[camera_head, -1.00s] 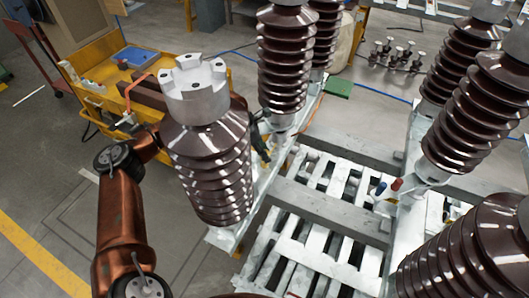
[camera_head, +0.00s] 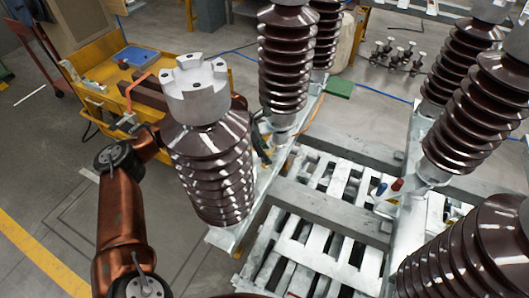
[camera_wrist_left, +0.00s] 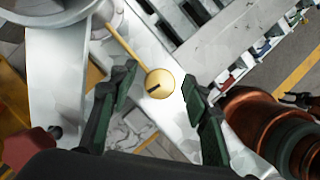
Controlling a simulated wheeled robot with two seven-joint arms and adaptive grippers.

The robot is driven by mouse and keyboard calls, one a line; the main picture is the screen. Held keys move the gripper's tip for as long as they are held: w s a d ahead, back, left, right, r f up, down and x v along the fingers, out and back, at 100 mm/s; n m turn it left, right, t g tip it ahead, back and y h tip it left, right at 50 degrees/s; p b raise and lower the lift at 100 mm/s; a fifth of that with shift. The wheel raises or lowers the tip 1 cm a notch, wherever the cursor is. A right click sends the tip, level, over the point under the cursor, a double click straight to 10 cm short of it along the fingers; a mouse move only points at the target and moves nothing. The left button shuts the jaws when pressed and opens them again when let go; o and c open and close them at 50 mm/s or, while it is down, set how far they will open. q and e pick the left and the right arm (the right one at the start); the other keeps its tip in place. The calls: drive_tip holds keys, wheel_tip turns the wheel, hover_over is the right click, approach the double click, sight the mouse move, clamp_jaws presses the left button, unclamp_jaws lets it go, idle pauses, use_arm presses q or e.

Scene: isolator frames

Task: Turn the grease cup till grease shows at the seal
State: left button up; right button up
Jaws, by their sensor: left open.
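The grease cup (camera_wrist_left: 160,83) is a small round brass cap with a dark slot-like mark, on the pale steel beam (camera_wrist_left: 185,60) in the left wrist view. A thin brass line runs from it up-left toward a round grey base. My left gripper (camera_wrist_left: 157,79) is open, with one dark green finger on each side of the cup and visible gaps between. In the head view the left gripper (camera_head: 262,146) is partly hidden behind a brown ribbed insulator (camera_head: 212,165), and the cup cannot be made out. I cannot make out any grease.
More brown insulators (camera_head: 283,62) stand on the steel frame, close beside my left arm. Slatted grey metalwork (camera_head: 320,245) lies between the beams. A red handle (camera_head: 397,184) and a blue handle (camera_head: 381,189) sit at the right beam. A yellow cart (camera_head: 95,65) stands behind left.

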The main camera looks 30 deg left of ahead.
use_arm(q)
drive_tip(key=v, duration=1.1)
drive_tip(key=shift+r, duration=0.4)
drive_tip(key=shift+s, duration=0.1)
